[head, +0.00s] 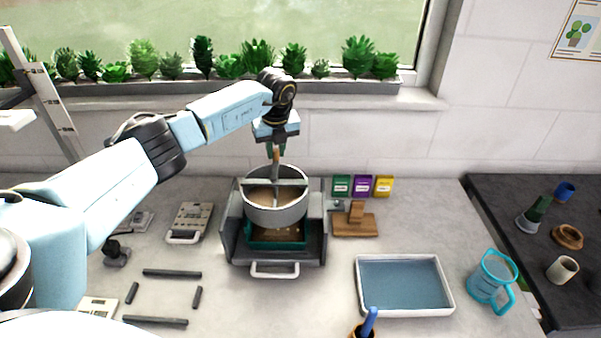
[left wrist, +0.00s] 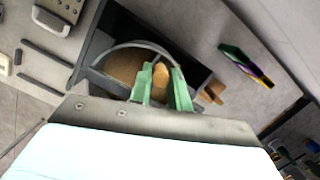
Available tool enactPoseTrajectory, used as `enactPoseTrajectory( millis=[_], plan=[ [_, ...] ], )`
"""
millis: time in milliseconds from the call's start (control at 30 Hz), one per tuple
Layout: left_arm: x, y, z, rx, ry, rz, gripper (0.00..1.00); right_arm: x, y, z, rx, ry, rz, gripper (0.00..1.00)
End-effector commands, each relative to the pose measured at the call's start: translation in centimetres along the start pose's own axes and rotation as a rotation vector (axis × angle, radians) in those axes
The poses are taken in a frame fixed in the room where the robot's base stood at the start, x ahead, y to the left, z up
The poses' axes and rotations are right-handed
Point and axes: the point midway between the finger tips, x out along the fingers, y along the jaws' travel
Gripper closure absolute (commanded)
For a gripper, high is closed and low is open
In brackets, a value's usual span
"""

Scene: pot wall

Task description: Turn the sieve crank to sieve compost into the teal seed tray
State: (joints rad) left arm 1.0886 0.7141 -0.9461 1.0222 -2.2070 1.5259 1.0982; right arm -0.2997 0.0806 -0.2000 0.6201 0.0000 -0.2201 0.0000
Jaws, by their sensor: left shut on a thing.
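The round grey sieve (head: 275,207) sits on its dark stand (head: 229,240) in the middle of the bench, with brown compost inside and a crossbar over its top. The teal seed tray (head: 262,243) is under the sieve with some brown compost in it. My left gripper (head: 276,151) is above the far side of the sieve, shut on the upright wooden crank handle (head: 276,158). In the left wrist view the green fingers (left wrist: 166,92) are on both sides of the handle (left wrist: 161,85). My right gripper is not in view.
A blue-lined white tray (head: 405,284) and a blue watering jug (head: 491,281) stand at right. Seed packets (head: 362,186) and a wooden block (head: 354,221) are right of the stand. Dark bars (head: 172,273) lie at left. A row of plants (head: 230,66) lines the sill.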

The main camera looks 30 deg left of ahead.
Motion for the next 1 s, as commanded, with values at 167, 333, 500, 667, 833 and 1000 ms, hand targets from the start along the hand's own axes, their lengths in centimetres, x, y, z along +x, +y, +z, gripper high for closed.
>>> enactPoseTrajectory(
  millis=[167,333,500,667,833,1000],
  plan=[
    [0.0,1.3,0.3,-0.183,0.004,0.044,0.92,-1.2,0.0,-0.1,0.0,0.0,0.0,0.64],
    [0.2,1.5,0.4,-0.227,0.003,0.052,0.92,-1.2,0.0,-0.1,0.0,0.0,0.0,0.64],
    [0.2,1.5,0.4,-0.227,0.003,0.052,0.92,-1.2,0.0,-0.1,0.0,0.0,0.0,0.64],
    [0.0,2.4,0.4,-0.335,0.004,0.076,0.92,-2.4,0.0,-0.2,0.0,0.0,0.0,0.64],
    [-0.1,3.5,0.3,-0.513,0.005,0.112,0.92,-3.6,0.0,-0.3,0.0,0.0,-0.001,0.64],
    [0.2,3.9,0.2,-0.579,0.004,0.125,0.92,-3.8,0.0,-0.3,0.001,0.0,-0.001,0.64]
  ],
)
